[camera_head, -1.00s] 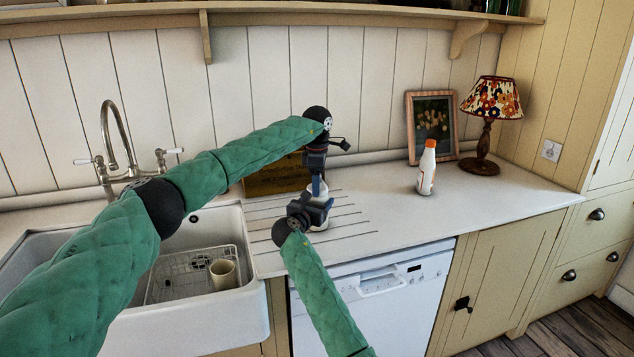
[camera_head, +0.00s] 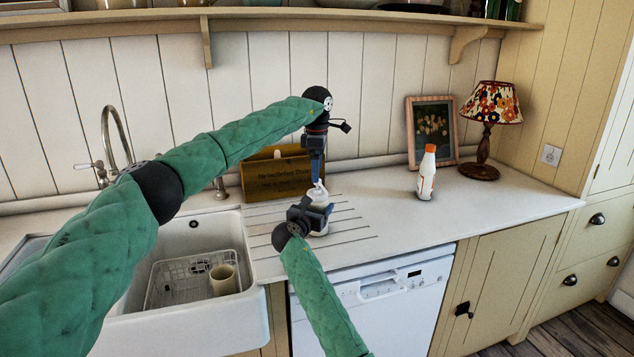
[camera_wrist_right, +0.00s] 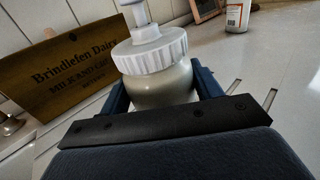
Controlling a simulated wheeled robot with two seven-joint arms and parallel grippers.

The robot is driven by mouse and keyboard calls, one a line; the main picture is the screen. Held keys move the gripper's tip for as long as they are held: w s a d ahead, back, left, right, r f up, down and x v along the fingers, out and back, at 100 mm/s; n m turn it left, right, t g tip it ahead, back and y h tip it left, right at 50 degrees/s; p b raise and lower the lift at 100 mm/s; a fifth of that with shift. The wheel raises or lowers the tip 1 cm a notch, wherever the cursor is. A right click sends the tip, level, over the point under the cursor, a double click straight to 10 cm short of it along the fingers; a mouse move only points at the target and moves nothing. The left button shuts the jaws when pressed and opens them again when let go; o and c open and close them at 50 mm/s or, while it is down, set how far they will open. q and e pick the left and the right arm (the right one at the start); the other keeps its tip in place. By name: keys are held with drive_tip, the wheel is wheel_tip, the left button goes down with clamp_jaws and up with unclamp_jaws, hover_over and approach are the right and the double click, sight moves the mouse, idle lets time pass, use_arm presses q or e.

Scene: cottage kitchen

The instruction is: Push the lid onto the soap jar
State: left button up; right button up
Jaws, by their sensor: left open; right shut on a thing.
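The soap jar (camera_wrist_right: 165,88) is a pale translucent jar standing on the counter's grooved drainer. The lid (camera_wrist_right: 150,52), white and ribbed with a pump spout, sits on the jar's mouth; it also shows in the head view (camera_head: 318,196). I cannot tell whether it is pressed fully down. My right gripper (camera_head: 322,214) is shut around the jar's body from the front. My left gripper (camera_head: 317,176) is open, pointing down just above the lid's pump; whether it touches the pump is unclear.
A wooden dairy crate (camera_head: 275,176) stands behind the jar at the wall. A sink (camera_head: 205,315) with a wire rack and beige cup (camera_head: 222,278) is at left. A white bottle with an orange cap (camera_head: 426,175), picture frame and lamp stand right. The counter between is clear.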

use_arm(q)
drive_tip(key=shift+r, duration=2.45)
use_arm(e)
drive_tip(key=o, duration=1.5)
drive_tip(key=shift+c, duration=0.2)
use_arm(q)
drive_tip(key=shift+f+b, duration=0.75)
drive_tip(key=shift+f, duration=0.05)
use_arm(e)
drive_tip(key=shift+v, duration=3.9)
